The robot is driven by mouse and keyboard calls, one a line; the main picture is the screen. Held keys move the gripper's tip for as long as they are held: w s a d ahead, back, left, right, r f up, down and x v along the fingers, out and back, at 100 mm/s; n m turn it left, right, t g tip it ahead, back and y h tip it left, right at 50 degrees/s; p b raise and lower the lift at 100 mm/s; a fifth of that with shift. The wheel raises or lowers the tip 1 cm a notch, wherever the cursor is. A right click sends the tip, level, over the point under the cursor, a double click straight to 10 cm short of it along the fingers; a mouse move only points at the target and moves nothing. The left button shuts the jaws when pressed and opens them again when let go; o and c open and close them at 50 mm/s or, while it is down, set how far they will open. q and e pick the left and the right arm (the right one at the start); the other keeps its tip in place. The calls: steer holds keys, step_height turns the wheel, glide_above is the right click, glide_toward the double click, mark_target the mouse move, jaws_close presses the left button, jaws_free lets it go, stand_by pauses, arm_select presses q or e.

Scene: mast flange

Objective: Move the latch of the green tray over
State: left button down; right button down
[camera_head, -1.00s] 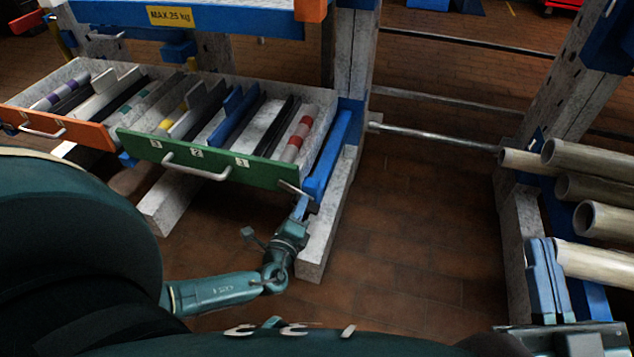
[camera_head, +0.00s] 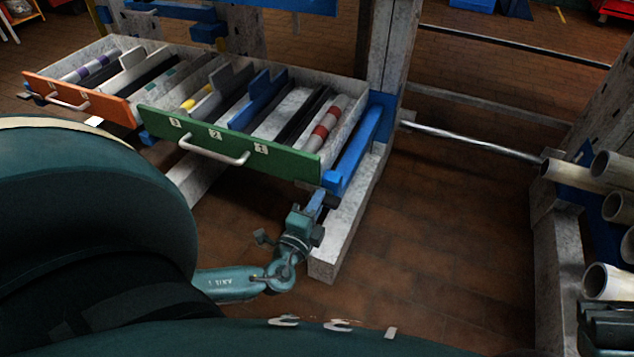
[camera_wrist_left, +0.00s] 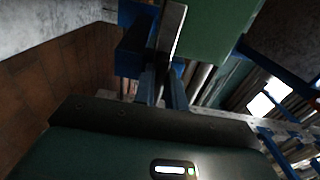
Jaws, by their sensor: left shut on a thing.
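The green tray (camera_head: 230,145) is a drawer with a green front and a pale bar handle, in the middle left of the head view. My left gripper (camera_head: 319,199) is at the lower right corner of that front. In the left wrist view its blue fingers (camera_wrist_left: 164,88) are shut on the end of the latch (camera_wrist_left: 173,28), a flat metal lever beside the green front. The fingers hide the latch's end, and the latch is hard to make out in the head view. A dark green part at the lower right edge may be my right gripper; its fingers do not show.
An orange-fronted tray (camera_head: 78,101) sits left of the green one. A blue rail (camera_head: 352,150) and a pale beam (camera_head: 345,228) lie close right of my left gripper. Several pale tubes (camera_head: 605,283) are racked at the far right. The brick floor between is clear.

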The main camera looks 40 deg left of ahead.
arm_select(q)
steer(key=shift+w+r, duration=0.15)
steer(key=shift+w, duration=0.05)
steer(key=c, duration=1.4)
jaws_free()
steer(key=shift+c, duration=0.2)
steer(key=shift+s, duration=0.1)
